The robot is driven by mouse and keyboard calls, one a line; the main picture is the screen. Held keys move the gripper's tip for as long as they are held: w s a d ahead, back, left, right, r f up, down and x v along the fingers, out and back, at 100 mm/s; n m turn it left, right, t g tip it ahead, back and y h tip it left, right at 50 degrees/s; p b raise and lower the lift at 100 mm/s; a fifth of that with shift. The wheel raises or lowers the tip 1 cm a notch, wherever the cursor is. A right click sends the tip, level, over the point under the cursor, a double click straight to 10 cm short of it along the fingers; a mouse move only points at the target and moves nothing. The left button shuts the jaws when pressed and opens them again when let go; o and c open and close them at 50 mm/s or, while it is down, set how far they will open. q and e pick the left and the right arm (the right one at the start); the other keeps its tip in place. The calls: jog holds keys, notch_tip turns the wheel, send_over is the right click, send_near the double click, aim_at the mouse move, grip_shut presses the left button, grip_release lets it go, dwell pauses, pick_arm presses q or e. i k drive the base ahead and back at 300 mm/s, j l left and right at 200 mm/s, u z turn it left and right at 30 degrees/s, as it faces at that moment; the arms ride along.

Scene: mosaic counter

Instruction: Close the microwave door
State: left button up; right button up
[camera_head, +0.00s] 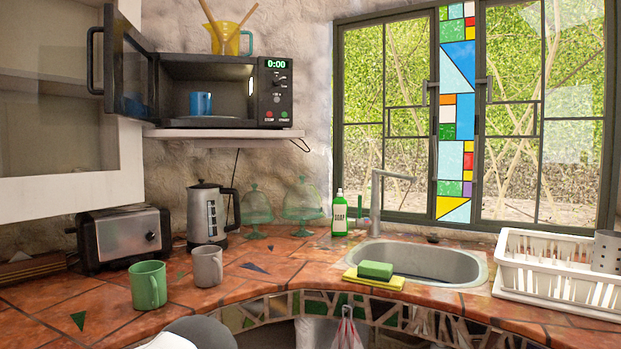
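The black microwave (275,92) sits on a wall shelf above the counter, with a green 0:00 display. Its door (127,68) is swung open to the left, toward me, with the dark handle (93,60) at its far left edge. The cavity is exposed, and a blue mug (201,103) stands inside it. Neither of my grippers shows in this view. A grey and white rounded part at the bottom edge, left of centre, looks like part of my arm.
The shelf (225,133) holds the microwave; a yellow jug (227,40) with wooden utensils stands on top. Below are a toaster (122,238), a kettle (208,215), a green mug (148,285) and a grey mug (207,265). A white wall cabinet (70,186) is left of the door.

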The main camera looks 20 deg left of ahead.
aim_at(131, 72)
jog(key=u, duration=1.15)
